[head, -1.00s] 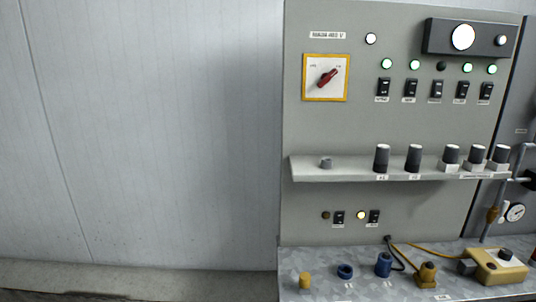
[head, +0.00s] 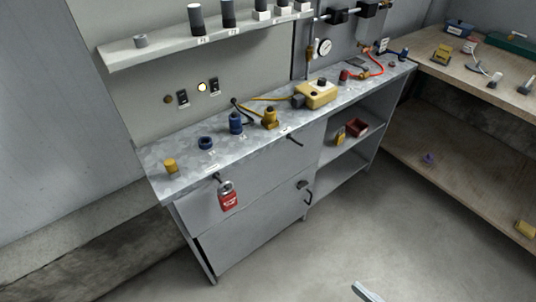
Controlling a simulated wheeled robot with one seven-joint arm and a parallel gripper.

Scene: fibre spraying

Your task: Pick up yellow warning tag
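I cannot make out a yellow warning tag for certain in the head view. Small yellow things that could be it are a yellow piece (head: 339,135) on the shelf inside the metal bench and a yellow piece (head: 525,229) on the wooden bench's lower shelf at the right edge. A yellow block (head: 441,54) also sits on the wooden bench top. All are too small to read. A pale metal tip at the bottom edge may be part of my arm; my gripper's fingers do not show.
The metal bench (head: 180,150) holds several yellow and blue fittings and a yellow control box (head: 316,94). A red padlock (head: 228,197) hangs on its front. A red box (head: 357,127) is on its inner shelf. The wooden bench (head: 400,125) stands right. The floor in front is clear.

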